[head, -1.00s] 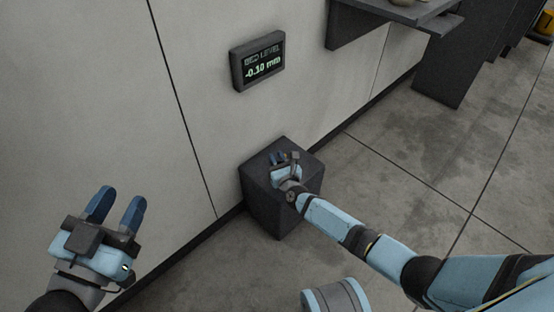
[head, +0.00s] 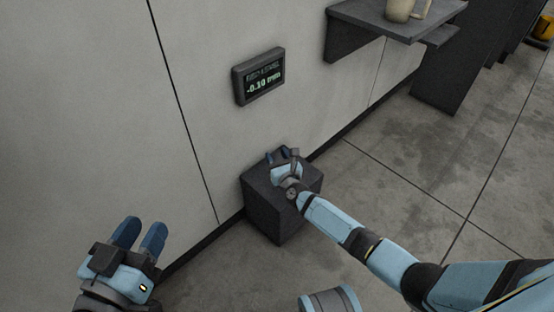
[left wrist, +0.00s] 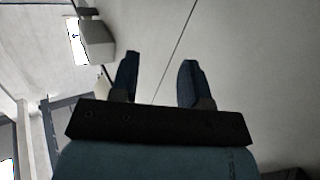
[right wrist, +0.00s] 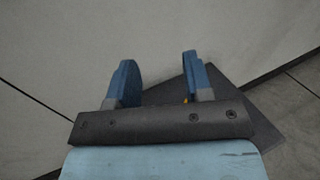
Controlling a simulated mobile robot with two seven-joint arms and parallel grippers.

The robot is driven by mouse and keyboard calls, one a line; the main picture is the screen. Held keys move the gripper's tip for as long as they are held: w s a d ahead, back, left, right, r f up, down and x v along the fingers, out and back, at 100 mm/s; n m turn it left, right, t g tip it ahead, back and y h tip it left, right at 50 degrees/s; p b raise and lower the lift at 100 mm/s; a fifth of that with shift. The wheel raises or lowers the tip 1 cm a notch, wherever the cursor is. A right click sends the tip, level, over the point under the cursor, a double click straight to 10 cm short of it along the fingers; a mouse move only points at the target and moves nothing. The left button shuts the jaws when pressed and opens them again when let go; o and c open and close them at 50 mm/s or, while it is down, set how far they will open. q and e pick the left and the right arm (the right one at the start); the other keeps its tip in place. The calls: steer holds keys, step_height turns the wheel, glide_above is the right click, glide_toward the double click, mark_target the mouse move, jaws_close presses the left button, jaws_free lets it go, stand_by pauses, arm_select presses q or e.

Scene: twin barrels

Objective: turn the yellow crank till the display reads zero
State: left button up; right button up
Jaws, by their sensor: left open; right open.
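The display (head: 259,77) on the wall reads -0.10 mm. A dark box (head: 276,217) stands on the floor against the wall below it. My right gripper (head: 279,156) is over the top of this box, its fingers open. In the right wrist view, a small yellow-orange bit (right wrist: 186,100) shows beside the right-hand finger, perhaps part of the crank. The rest of the crank is hidden by my gripper. My left gripper (head: 141,229) is open and empty near the wall at the lower left, well away from the box.
A dark shelf (head: 385,22) with a beige mug (head: 398,10) on it juts from the wall at the upper right. Dark cabinets (head: 455,75) and a yellow object (head: 545,27) stand beyond. The concrete floor (head: 410,165) right of the box is clear.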

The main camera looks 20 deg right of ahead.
arm_select(q)
step_height(320, 180, up, 7)
steer(key=a+n+t+y+p, duration=0.1)
steer(key=n+t+p, duration=0.1)
steer(key=p, duration=0.7)
steer(key=shift+s+r, duration=0.15)
steer(key=shift+s, duration=0.25)
arm_select(e)
step_height(320, 180, up, 14)
steer(key=shift+f, duration=0.2)
